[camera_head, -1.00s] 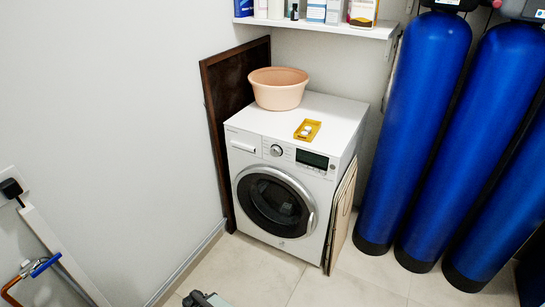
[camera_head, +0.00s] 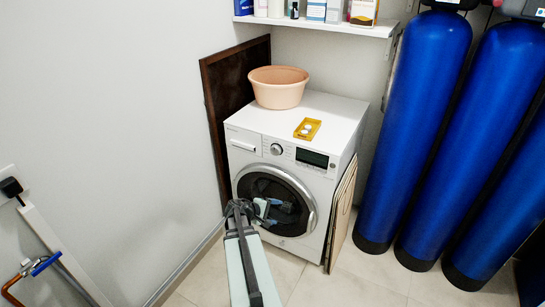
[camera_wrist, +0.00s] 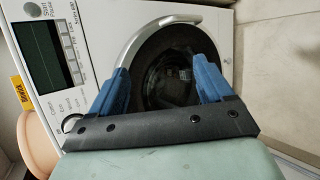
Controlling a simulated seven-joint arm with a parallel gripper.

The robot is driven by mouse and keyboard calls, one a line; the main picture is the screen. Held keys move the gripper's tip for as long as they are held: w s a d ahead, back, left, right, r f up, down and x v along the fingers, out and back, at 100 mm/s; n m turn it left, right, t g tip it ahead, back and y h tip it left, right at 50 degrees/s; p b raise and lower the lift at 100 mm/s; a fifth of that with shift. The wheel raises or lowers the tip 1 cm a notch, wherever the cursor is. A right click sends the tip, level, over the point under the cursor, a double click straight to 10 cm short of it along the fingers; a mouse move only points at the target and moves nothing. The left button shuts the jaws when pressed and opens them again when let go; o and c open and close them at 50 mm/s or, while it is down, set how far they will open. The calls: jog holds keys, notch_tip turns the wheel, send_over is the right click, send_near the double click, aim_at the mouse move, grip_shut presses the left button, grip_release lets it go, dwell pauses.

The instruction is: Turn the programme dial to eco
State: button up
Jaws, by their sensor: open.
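The programme dial (camera_head: 276,149) is a round silver knob on the front panel of the white washing machine (camera_head: 318,185), left of the dark display. In the wrist view the dial (camera_wrist: 72,124) shows at the left, partly cut off by my gripper's body. My gripper (camera_head: 275,208) is in front of the machine's round door, below the dial and apart from it. In the wrist view its two blue fingers (camera_wrist: 163,80) are spread with nothing between them, over the dark door glass.
A peach tub (camera_head: 278,90) and a yellow tray (camera_head: 307,129) with small white pieces sit on the machine. A brown board (camera_head: 222,90) stands at its left and a pale panel (camera_head: 342,215) leans at its right. Blue tanks (camera_head: 420,120) stand further right.

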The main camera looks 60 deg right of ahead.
jog(key=w+d+r+n+t+h, duration=0.1)
jog(key=w+d+r+n+h, duration=0.35)
jog(key=d+r+n, duration=0.2)
jog(key=n+t+h, duration=0.4)
jog(key=n+t, duration=0.1)
jog(key=n, duration=0.7)
send_near(274, 151)
jog(key=shift+y, duration=0.25)
jog(key=d, duration=0.8)
jog(key=shift+r, duration=0.15)
jog(key=shift+a, duration=0.1)
jog(key=c, duration=1)
